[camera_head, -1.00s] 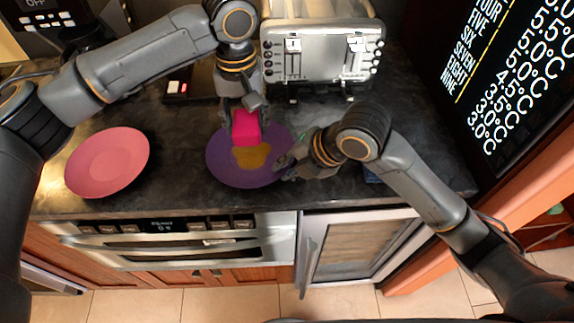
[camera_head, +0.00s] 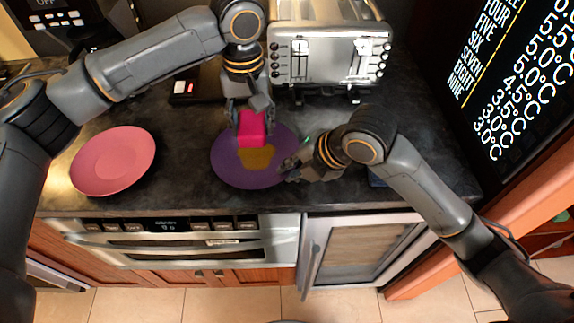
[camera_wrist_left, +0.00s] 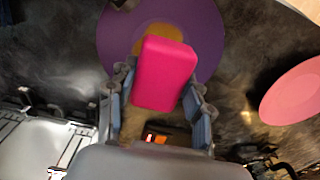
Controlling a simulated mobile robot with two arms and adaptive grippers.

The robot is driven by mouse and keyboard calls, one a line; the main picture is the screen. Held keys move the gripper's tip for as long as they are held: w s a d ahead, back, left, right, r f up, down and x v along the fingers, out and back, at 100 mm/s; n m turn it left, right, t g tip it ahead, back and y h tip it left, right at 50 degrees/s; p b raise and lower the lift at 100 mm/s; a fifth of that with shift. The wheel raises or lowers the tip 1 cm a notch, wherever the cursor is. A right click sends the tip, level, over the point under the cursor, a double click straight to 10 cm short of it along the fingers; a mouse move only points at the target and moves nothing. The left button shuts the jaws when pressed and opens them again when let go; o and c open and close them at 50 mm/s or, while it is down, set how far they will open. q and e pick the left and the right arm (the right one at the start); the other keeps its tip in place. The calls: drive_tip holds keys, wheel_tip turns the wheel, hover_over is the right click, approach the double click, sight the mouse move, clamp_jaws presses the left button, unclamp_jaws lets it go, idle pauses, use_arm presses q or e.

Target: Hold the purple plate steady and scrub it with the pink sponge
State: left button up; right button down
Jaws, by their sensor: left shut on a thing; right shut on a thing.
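The purple plate (camera_head: 226,172) lies on the dark counter in the head view, with a brown-yellow stain (camera_head: 257,158) near its middle. It also shows in the left wrist view (camera_wrist_left: 117,38). My left gripper (camera_head: 251,112) is shut on the pink sponge (camera_head: 252,128) above the far part of the plate, beside the stain. In the left wrist view the sponge (camera_wrist_left: 166,74) covers part of the stain. I cannot tell whether it touches the plate. My right gripper (camera_head: 291,168) is shut on the plate's right rim; its fingertips are partly hard to make out.
A pink plate (camera_head: 113,160) lies on the counter to the left. A silver toaster (camera_head: 328,52) stands behind the purple plate. The counter's front edge is close, above an oven (camera_head: 180,243). Free counter lies between the two plates.

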sight(256, 155)
use_arm(q)
drive_tip(key=shift+f, duration=0.15)
drive_tip(key=shift+f, duration=2.75)
drive_tip(key=shift+f, duration=0.65)
